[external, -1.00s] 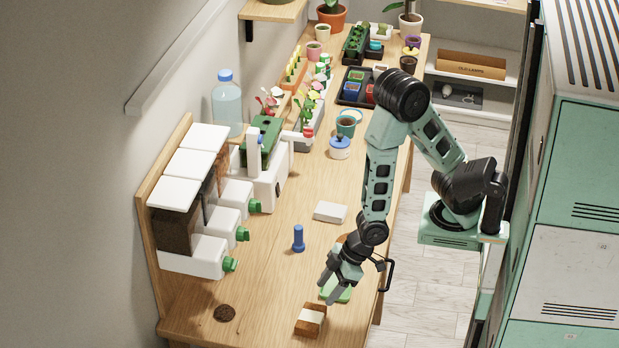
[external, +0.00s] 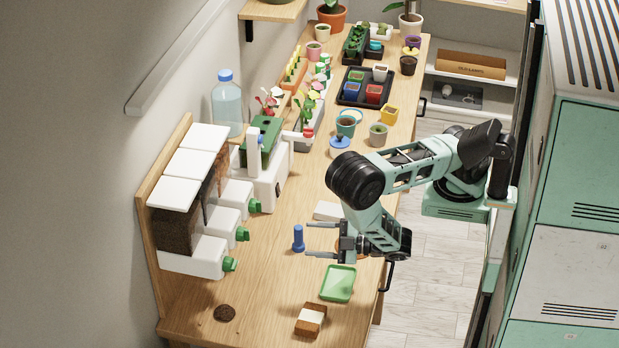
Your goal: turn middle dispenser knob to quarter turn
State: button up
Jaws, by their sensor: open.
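The dispenser on the left has several white units in a row against a wooden back board, each with a white lid and a green knob on its right-facing end. The middle dispenser knob (external: 242,234) is green and sits between the near knob (external: 229,264) and the far knob (external: 254,205). Its exact turn angle is too small to tell. My gripper (external: 307,240) is open and points left toward the dispensers, well to the right of the middle knob. A blue upright peg-like object (external: 298,239) shows at its fingertips; whether it is between them or behind them I cannot tell.
A green tray (external: 338,283) and a brown-and-white block (external: 310,320) lie on the near table. A white block (external: 328,211) lies behind my gripper. A dark soil patch (external: 224,313) is at the near left. Bare wood lies between knobs and gripper.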

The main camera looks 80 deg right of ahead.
jog(key=shift+w+b, duration=1.85)
jog(key=shift+w, duration=0.05)
jog(key=b, duration=0.3)
send_near(244, 235)
jog(key=w+b, duration=0.1)
jog(key=b, duration=0.3)
jog(key=w+f+b, duration=0.1)
jog(key=b, duration=0.3)
jog(key=shift+w+d+b, duration=0.1)
jog(key=shift+d+b, duration=0.05)
jog(key=shift+b, duration=0.15)
jog(key=shift+w+b, duration=0.15)
jog(key=shift+b, duration=0.95)
jog(key=w, duration=0.2)
jog(key=w+p, duration=0.2)
jog(key=w, duration=0.1)
jog(key=shift+w+a+r, duration=0.25)
jog(key=shift+w+a, duration=0.1)
jog(key=c, duration=1)
